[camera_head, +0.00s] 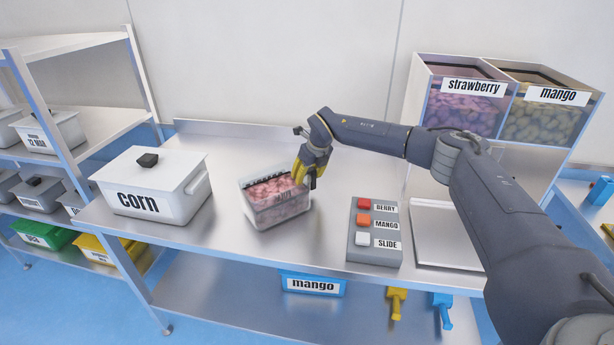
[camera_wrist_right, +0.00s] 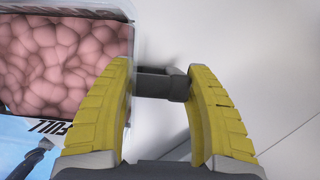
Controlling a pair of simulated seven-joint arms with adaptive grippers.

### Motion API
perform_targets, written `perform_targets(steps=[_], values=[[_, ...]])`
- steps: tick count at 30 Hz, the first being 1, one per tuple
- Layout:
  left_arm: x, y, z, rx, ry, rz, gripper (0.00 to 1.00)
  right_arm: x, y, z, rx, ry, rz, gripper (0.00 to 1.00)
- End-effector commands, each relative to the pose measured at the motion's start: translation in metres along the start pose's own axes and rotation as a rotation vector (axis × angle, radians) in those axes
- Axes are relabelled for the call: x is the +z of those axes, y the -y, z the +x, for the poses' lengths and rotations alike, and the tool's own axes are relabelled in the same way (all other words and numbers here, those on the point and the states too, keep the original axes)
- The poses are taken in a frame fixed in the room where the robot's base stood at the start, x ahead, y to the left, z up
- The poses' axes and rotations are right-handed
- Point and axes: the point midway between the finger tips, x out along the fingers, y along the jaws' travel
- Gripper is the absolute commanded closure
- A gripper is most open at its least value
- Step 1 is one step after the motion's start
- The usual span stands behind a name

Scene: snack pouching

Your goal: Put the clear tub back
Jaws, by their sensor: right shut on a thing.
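The clear tub (camera_head: 277,212), filled with pink pieces, is in the middle of the steel table in the head view, turned at a slight angle. I cannot tell whether its base touches the table. My right gripper (camera_head: 311,172) is at the tub's right side. In the right wrist view, my gripper (camera_wrist_right: 165,100) has its yellow fingers on either side of a dark handle-like part (camera_wrist_right: 155,84) beside the tub (camera_wrist_right: 128,12). The gripper is shut on the tub by this part. Part of the label, reading "FULL", shows. My left gripper is out of view.
A white lidded corn container (camera_head: 175,206) stands left of the tub. A button box (camera_head: 353,255) and a metal plate (camera_head: 440,235) are to the right. Strawberry (camera_head: 430,100) and mango (camera_head: 570,130) bins stand at the back right. A shelf rack (camera_head: 50,95) is at the left.

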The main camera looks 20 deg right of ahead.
Motion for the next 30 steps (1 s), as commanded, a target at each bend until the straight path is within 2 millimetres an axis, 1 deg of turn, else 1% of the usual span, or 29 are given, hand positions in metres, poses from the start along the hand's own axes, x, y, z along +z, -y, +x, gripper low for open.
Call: perform_targets(steps=[2,8,9,14,23,26,30], values=[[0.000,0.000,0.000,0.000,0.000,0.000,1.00,-0.001,0.000,0.003,0.001,0.003,0.000,0.94],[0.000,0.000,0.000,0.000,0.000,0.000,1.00,-0.001,-0.001,0.003,0.001,0.004,-0.001,0.94],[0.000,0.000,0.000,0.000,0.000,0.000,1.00,-0.002,0.000,0.004,0.000,0.001,-0.001,0.44],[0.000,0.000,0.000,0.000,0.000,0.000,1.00,-0.001,-0.001,0.004,0.001,0.001,-0.001,0.25],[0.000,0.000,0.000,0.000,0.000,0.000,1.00,-0.001,0.000,0.002,0.001,0.002,-0.001,0.25],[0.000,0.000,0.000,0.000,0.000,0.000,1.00,-0.001,-0.001,-0.005,0.001,0.003,-0.002,0.25],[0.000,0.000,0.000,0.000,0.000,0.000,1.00,-0.001,0.000,-0.025,0.000,0.004,-0.003,0.25]])
